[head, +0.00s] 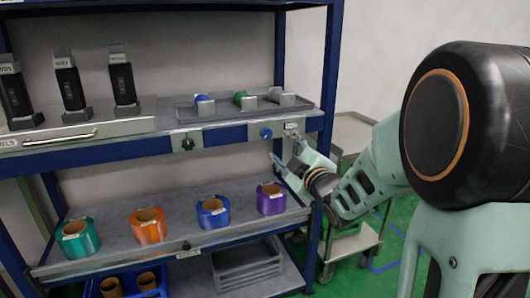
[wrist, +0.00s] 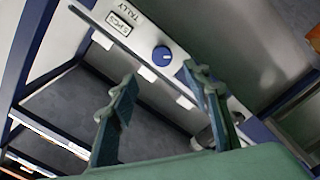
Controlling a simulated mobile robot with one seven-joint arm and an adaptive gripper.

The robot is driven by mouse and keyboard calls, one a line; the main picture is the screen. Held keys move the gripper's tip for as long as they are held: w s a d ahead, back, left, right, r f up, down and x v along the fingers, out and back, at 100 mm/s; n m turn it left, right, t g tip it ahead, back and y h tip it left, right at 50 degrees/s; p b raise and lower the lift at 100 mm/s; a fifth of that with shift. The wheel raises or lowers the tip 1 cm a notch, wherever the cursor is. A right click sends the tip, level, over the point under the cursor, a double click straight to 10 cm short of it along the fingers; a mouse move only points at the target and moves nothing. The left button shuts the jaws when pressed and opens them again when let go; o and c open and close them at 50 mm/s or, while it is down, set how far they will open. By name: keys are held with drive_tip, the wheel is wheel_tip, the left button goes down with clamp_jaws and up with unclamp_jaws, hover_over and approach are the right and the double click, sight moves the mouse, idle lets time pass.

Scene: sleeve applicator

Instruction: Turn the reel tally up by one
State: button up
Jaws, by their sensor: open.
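The tally knob is a round blue dial (head: 265,133) on a grey plate at the front edge of the upper shelf. In the wrist view the blue knob (wrist: 162,56) shows a short white mark on its face. Beside it is a label (wrist: 125,17) with TALLY and a small boxed text that seems to read "5 PCS". My gripper (head: 285,149) is open and empty, just right of and below the knob. In the wrist view my gripper (wrist: 160,75) has its fingers spread either side of the knob in the picture, apparently short of it and not touching.
A black knob (head: 187,143) sits further left on the same edge. A grey tray (head: 240,109) holds several coloured items above. Teal, orange, blue and purple reels (head: 271,198) stand on the lower shelf. A blue shelf post (head: 327,90) and a cart (head: 350,245) are at right.

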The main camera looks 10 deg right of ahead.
sight(267, 134)
drive_tip(key=x, duration=0.3)
drive_tip(key=b+x, duration=0.1)
drive_tip(key=x, duration=0.7)
drive_tip(key=shift+s+a, duration=0.15)
drive_tip(key=shift+a, duration=0.1)
drive_tip(key=shift+c, duration=0.6)
drive_tip(key=c, duration=1)
